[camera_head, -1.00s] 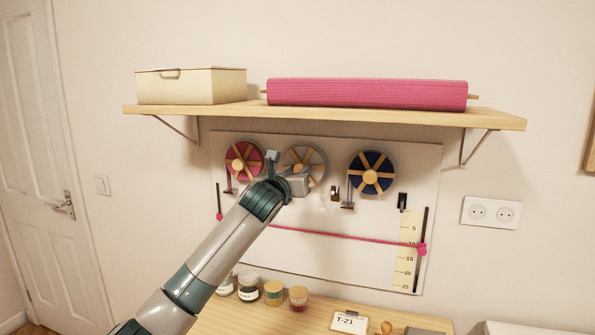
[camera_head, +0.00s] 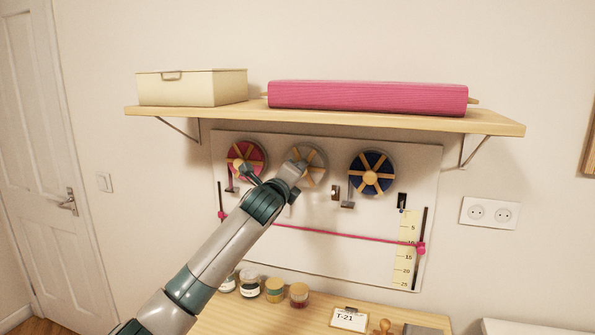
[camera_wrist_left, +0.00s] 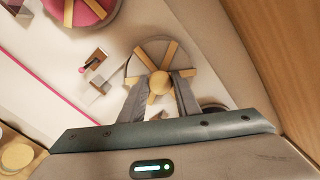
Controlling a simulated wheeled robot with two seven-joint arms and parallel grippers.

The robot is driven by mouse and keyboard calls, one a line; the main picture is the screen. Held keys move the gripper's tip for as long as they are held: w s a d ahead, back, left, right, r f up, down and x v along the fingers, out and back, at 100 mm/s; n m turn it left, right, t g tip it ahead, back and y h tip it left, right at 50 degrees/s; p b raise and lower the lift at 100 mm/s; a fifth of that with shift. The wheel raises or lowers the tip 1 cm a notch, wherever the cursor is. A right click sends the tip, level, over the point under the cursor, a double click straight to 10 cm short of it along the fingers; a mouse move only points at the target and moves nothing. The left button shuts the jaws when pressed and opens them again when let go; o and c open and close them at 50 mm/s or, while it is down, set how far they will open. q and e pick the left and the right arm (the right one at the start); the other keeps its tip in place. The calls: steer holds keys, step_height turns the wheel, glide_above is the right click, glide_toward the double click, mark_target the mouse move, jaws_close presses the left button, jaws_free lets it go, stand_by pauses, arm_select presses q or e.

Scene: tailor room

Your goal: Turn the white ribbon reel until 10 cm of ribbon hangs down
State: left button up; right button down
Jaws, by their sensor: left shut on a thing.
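The white ribbon reel (camera_head: 317,167) is the middle of three reels on the white wall board (camera_head: 330,265). It has wooden spokes and a round wooden hub knob (camera_wrist_left: 159,82), clear in the left wrist view. My left gripper (camera_head: 300,166) reaches up to this reel and covers its left part in the head view. In the wrist view its two fingers (camera_wrist_left: 160,88) are shut on the knob, one on each side. I cannot make out the white ribbon's hanging end. My right gripper is not in view.
A pink-red reel (camera_head: 237,152) and a blue reel (camera_head: 371,173) flank it. A pink cord (camera_head: 340,235) crosses the board to a centimetre scale (camera_head: 403,262). A shelf (camera_head: 340,118) juts out above. Jars (camera_head: 275,288) and a T-21 card (camera_head: 350,320) stand on the table below.

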arm_select(q)
steer(key=shift+f+n, duration=0.2)
steer(key=shift+n, duration=3.5)
steer(key=o, duration=1)
steer(key=shift+s+a, duration=0.1)
steer(key=shift+s, duration=0.05)
